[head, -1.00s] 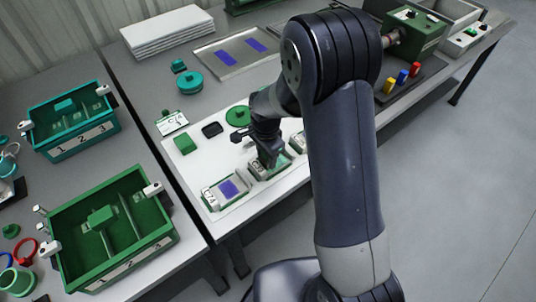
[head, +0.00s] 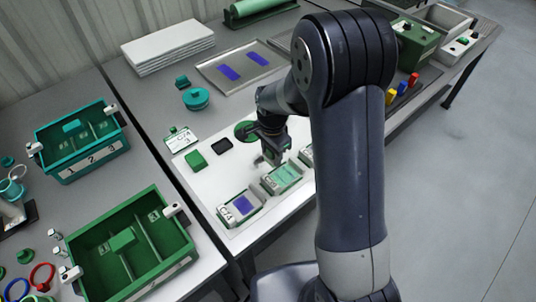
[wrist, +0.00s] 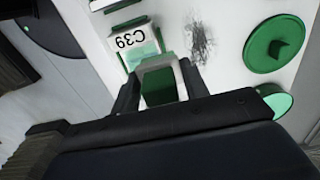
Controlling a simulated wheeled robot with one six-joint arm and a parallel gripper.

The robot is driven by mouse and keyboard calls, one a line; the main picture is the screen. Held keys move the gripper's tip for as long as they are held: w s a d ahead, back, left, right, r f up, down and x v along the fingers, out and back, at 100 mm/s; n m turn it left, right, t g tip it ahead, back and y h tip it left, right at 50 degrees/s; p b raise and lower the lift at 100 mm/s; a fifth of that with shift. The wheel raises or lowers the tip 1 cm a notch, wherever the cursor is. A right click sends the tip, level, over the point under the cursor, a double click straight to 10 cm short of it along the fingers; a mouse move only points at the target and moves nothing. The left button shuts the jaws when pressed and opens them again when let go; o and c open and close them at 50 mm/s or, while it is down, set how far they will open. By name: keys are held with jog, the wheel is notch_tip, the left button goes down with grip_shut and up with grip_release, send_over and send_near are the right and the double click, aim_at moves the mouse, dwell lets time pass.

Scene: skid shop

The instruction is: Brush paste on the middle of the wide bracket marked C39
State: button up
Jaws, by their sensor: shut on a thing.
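The wide bracket marked C39 (wrist: 130,40) lies on the white mat, its label upside down in the wrist view. A mint-green patch shows on it, partly hidden there by my gripper (wrist: 160,75). In the head view this appears to be the middle bracket (head: 283,178), with the mint patch across its middle. My gripper (head: 268,158) is just behind it, apart from it. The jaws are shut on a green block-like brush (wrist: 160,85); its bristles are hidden. A round mint-coloured top (wrist: 275,102), possibly the paste pot, shows at the right of the wrist view.
A bracket with a purple patch (head: 240,206) lies in front, and another (head: 307,154) is partly behind my arm. A green lid (wrist: 275,43) and a grey smudge (wrist: 200,40) are on the mat. A green divided bin (head: 130,250) stands at left.

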jog(key=shift+r+p, duration=0.5)
jog(key=shift+r, duration=0.5)
